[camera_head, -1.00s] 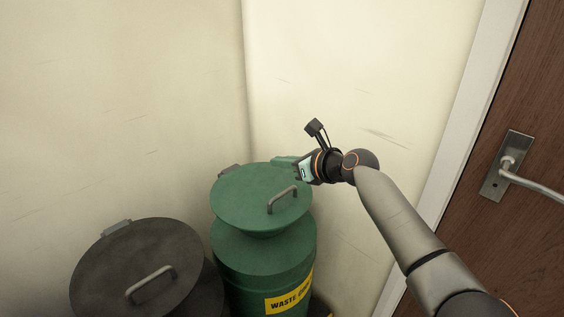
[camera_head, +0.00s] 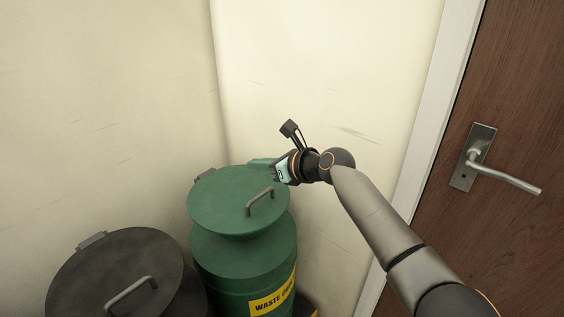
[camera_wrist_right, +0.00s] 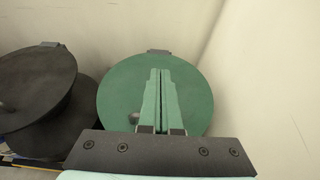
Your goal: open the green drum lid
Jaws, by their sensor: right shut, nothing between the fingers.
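The green drum (camera_head: 235,265) stands in the corner, with a yellow waste label on its front. Its round green lid (camera_head: 215,205) lies on top; whether it is slightly raised I cannot tell. A grey bar handle (camera_head: 260,200) is on the lid, and a hinge is at the back. My right gripper (camera_head: 260,162) is shut and empty over the lid's back right edge. In the right wrist view its green fingers (camera_wrist_right: 160,95) overlap the lid (camera_wrist_right: 195,90) and hide most of the handle (camera_wrist_right: 122,118). My left gripper is out of view.
A dark drum with a handled lid (camera_head: 95,275) stands close on the left. Walls (camera_head: 300,70) close in behind and to the right of the green drum. A brown door (camera_head: 510,100) with a lever handle (camera_head: 500,172) is at the right.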

